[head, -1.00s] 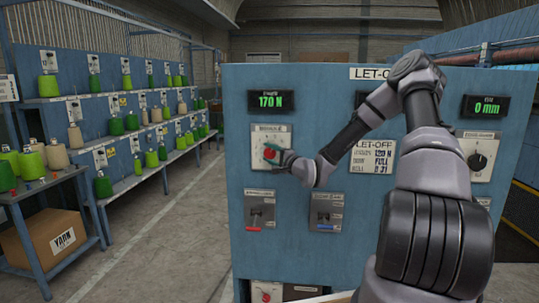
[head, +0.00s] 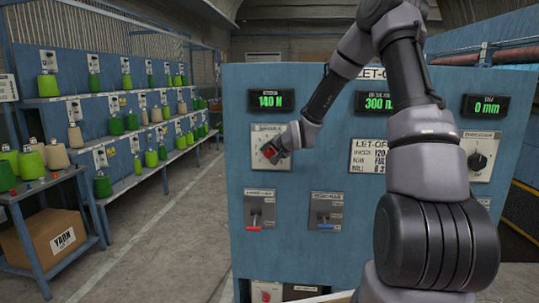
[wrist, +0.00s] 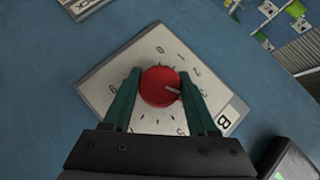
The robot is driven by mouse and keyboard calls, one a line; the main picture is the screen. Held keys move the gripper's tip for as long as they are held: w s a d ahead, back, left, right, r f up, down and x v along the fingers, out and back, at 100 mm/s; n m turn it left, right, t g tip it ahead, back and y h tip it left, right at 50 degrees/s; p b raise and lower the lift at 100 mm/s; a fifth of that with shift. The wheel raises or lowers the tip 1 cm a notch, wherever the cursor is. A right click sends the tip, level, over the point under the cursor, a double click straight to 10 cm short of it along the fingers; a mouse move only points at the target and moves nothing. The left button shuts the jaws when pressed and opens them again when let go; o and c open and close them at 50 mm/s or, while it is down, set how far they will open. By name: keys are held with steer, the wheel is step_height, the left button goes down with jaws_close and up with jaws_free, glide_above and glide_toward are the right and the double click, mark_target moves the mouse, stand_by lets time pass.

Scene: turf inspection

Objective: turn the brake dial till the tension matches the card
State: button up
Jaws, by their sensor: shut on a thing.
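The red brake dial (wrist: 160,87) sits on a white scaled plate (wrist: 110,80) in the wrist view, with a pale pointer mark toward its right side. My gripper (wrist: 159,95) has its two green fingers on either side of the dial, shut on it. In the head view my gripper (head: 274,149) is at the plate (head: 259,138) on the blue panel and hides part of the dial. The tension display (head: 271,101) above reads 140 N. The LET-OFF card (head: 367,157) is partly covered by my arm; its first line seems to read 120, in small print.
A second display (head: 376,103) reads 300 and another (head: 490,107) reads 0 mm. A black knob (head: 477,161) is at the right. Two lever switches (head: 260,210) (head: 326,212) sit below the dial. Yarn racks (head: 130,120) stand left, with clear floor (head: 170,230) between.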

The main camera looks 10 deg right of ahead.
steer(key=shift+a+n+g+h, duration=0.2)
steer(key=shift+n+g+h, duration=1.05)
steer(key=shift+h, duration=0.85)
steer(key=shift+d+n+h, duration=0.1)
steer(key=shift+n+h, duration=0.55)
steer(key=shift+h, duration=0.25)
steer(key=shift+s+d+f+g+h, duration=0.1)
steer(key=shift+g+h, duration=0.25)
steer(key=shift+h, duration=0.05)
steer(key=o, duration=1.4)
steer(key=v, duration=1)
steer(key=shift+s+r, duration=0.25)
steer(key=shift+r, duration=0.05)
